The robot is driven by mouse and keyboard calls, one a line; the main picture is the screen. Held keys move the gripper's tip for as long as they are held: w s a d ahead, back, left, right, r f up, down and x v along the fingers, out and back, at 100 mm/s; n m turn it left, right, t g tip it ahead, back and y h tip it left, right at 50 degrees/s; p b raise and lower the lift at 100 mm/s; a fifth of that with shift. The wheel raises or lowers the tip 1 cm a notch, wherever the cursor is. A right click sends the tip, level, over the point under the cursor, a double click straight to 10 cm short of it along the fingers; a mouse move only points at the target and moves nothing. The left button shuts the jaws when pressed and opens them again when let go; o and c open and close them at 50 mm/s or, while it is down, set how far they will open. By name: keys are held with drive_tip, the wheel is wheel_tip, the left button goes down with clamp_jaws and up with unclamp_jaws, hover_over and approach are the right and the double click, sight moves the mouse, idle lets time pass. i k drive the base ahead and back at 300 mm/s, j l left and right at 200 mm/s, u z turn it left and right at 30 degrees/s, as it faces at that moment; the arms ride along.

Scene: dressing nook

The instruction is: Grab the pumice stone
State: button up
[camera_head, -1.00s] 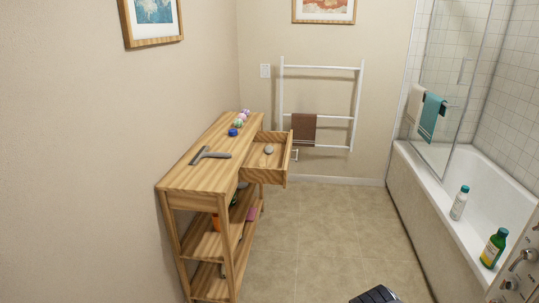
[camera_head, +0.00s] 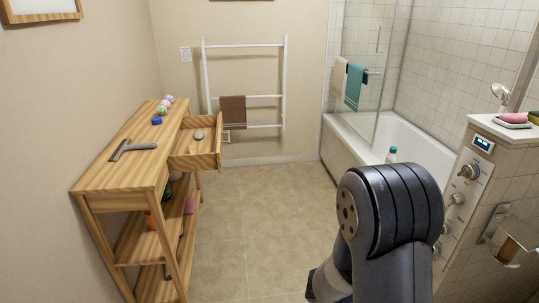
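A small grey oval stone (camera_head: 198,135), which looks like the pumice stone, lies in the open drawer (camera_head: 195,162) of the wooden console. The drawer is pulled out to the right of the console top, and the stone rests toward its far part. My arm rises large and dark at the bottom right of the view, well apart from the drawer. My gripper's fingers do not show.
The console top (camera_head: 122,165) holds a grey squeegee (camera_head: 130,148), a blue round item (camera_head: 157,121) and small coloured balls (camera_head: 163,106). Lower shelves hold other items. A white towel rack (camera_head: 245,97) stands behind. The tiled floor (camera_head: 232,220) is clear. A bathtub (camera_head: 415,152) is at right.

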sight(198, 136)
drive_tip(key=i+z, duration=0.1)
drive_tip(key=i, duration=2.9)
drive_tip(key=i+l+u, duration=0.1)
drive_tip(key=i, duration=0.7)
drive_tip(key=i+l+u, duration=0.15)
drive_tip(key=i, duration=0.65)
drive_tip(key=i+u, duration=0.15)
drive_tip(key=u, duration=1.65)
